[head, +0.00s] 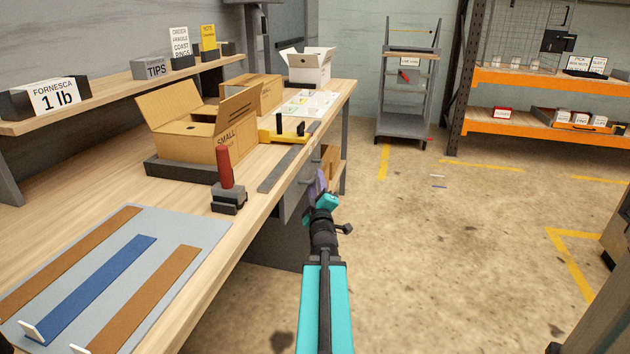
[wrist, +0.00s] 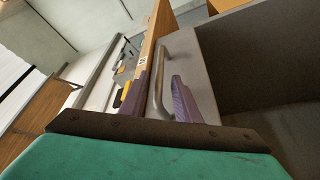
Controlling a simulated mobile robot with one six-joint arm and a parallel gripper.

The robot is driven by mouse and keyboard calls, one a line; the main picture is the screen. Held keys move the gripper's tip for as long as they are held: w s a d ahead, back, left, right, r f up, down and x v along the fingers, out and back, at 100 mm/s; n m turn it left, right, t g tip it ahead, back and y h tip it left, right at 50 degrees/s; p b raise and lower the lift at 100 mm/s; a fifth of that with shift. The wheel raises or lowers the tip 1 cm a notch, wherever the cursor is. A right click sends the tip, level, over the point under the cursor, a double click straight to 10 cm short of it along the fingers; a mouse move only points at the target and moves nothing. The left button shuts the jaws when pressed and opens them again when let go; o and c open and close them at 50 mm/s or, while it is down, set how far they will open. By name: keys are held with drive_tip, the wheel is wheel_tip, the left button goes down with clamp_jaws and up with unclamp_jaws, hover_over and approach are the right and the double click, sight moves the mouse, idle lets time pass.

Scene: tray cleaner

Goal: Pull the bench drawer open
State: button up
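The grey bench drawer (head: 290,206) is under the edge of the wooden workbench (head: 262,205), mostly hidden by the worktop and my arm. In the wrist view its flat grey front (wrist: 208,75) and curved metal handle (wrist: 158,78) show clearly. My gripper (head: 320,184) is at the drawer front, below the bench edge. In the wrist view, my gripper (wrist: 162,98) has its two purple fingers apart, with the handle between them. The handle looks nearer the left finger, and a gap shows at the right finger. Contact cannot be told.
On the bench are a tape dispenser (head: 284,134), a red-handled stamp (head: 225,168), open cardboard boxes (head: 190,145) and a grey mat (head: 205,232) with strips. A wheeled rack (head: 403,125) and orange shelving (head: 540,128) stand farther back. The concrete floor right of my arm is clear.

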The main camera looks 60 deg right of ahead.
drive_tip(key=shift+b+x, duration=0.95)
drive_tip(key=shift+x, duration=1.15)
clamp_jaws()
